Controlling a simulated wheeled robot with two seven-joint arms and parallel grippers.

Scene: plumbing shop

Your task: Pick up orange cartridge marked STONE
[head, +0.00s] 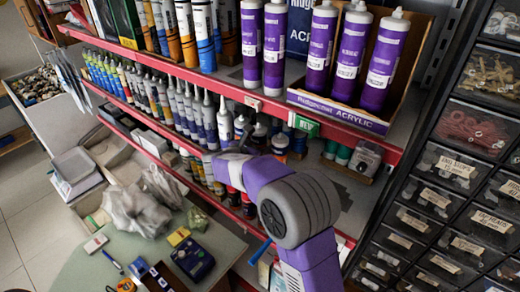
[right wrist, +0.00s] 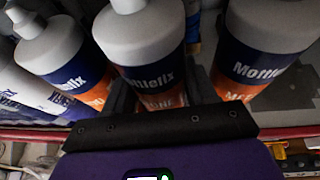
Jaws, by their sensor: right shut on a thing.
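My right gripper (right wrist: 161,92) is shut on the middle cartridge (right wrist: 143,50) in the right wrist view, one dark finger on each side. This cartridge has a pale grey top, a dark blue band and an orange lower label. Its lower word is partly hidden and seems to end in "NE". Similar blue-and-orange cartridges stand to its left (right wrist: 52,50) and right (right wrist: 262,48). In the head view my right arm reaches to the middle shelf, and its gripper (head: 231,160) is mostly hidden by the wrist. My left gripper is not in view.
Rows of tubes (head: 165,98) crowd the red-edged middle shelf. Purple cartridges (head: 383,60) stand on the shelf above, in a box marked ACRYLIC. Dark drawers (head: 440,195) rise at the right. A cluttered round table (head: 215,240) lies below.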

